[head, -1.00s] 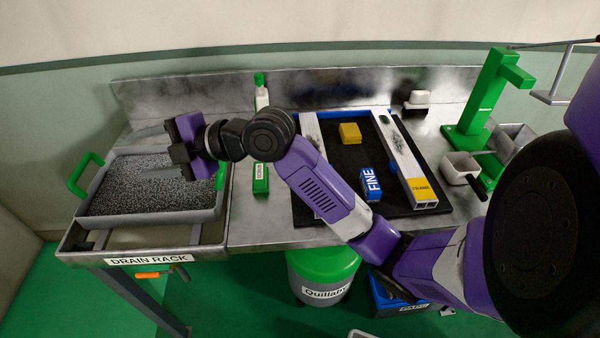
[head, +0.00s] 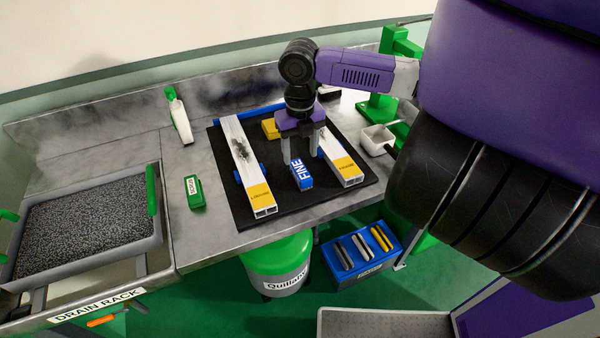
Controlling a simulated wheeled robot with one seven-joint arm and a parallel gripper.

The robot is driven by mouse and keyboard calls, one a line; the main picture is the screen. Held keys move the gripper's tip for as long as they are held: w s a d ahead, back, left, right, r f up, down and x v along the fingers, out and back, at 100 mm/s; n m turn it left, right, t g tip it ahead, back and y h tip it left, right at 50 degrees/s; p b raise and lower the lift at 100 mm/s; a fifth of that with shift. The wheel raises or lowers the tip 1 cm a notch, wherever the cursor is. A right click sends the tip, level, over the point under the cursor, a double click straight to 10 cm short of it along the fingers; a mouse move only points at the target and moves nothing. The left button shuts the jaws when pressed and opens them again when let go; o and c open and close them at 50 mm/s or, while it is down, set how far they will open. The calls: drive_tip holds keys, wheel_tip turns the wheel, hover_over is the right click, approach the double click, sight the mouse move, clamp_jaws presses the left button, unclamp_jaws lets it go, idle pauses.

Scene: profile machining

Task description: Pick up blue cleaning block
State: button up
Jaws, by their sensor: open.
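The blue cleaning block (head: 301,174), marked FINE, lies on the black mat (head: 225,170) between two white profiles, the left profile (head: 240,150) and the right profile (head: 343,165). My gripper (head: 301,153) points down just above and behind the block's far end. Its two fingers are apart, one toward each side of the block. I cannot tell whether the fingers touch the block, and nothing is held. A yellow block (head: 269,128) lies on the mat behind and left of my gripper, partly hidden by it.
A green block (head: 194,191) and a spray bottle (head: 181,120) stand left of the mat. A grey tray of granules (head: 160,240) sits on the drain rack at left. A white pot (head: 376,138) and a green stand (head: 378,107) are at right. A blue bin (head: 345,278) is below.

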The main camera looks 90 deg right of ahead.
sight(301, 169)
drive_tip(key=shift+a+f+p, duration=0.2)
drive_tip(key=shift+f+p, duration=0.7)
drive_tip(key=shift+f, duration=2.45)
drive_tip(key=shift+c, duration=0.5)
clamp_jaws()
